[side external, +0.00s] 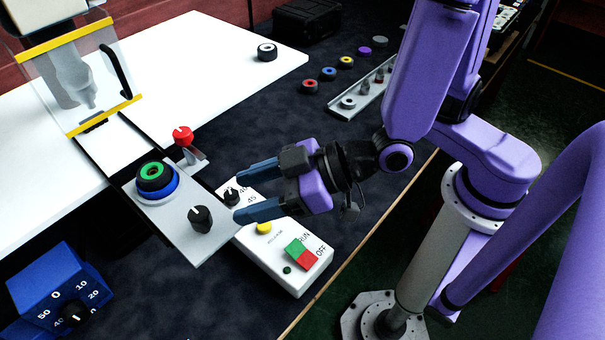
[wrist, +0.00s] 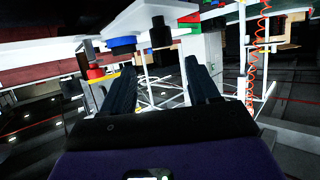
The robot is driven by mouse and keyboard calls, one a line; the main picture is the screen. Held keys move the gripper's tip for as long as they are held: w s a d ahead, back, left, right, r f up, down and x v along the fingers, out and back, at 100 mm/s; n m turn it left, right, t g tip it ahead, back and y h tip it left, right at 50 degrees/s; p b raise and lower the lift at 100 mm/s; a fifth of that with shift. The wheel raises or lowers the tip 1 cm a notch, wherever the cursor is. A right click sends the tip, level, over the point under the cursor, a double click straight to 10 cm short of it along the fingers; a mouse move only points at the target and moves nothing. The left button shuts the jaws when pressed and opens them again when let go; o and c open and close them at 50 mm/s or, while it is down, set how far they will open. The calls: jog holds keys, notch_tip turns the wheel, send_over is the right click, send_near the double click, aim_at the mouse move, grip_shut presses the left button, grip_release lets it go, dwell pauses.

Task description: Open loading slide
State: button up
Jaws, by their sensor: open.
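The loading slide is a grey plate (side external: 185,235) with an upright black knob (side external: 200,219) at its near end. A green-and-black ring on a blue base (side external: 155,180) sits on the plate. My gripper (side external: 239,194) is open and empty, its dark blue fingers pointing left towards the knob. The knob stands just beyond the fingertips, apart from them. In the wrist view, the knob (wrist: 160,32) shows above and between the fingertips of my gripper (wrist: 160,66). The slide plate (wrist: 135,20) shows there too.
A red knob (side external: 183,136) stands at the slide's far edge. A white control box (side external: 310,272) with green and red buttons lies below my gripper. A clear guard with yellow edges (side external: 80,75) stands at the slide's far end. A blue dial box (side external: 55,290) is at lower left.

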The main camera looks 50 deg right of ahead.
jog(key=v, duration=0.7)
dwell(0.4)
jog(key=shift+s+r, duration=0.1)
jog(key=shift+s, duration=0.05)
jog(key=s+d+f+n+g+h, duration=0.25)
jog(key=s+d+g, duration=0.35)
jog(key=g, duration=0.3)
jog(key=d+n+h, duration=0.1)
jog(key=d+h, duration=0.5)
jog(key=d, duration=0.9)
jog(key=shift+w+d+r+h, duration=0.25)
jog(key=shift+w+r+h, duration=0.1)
jog(key=shift+w, duration=0.1)
dwell(0.9)
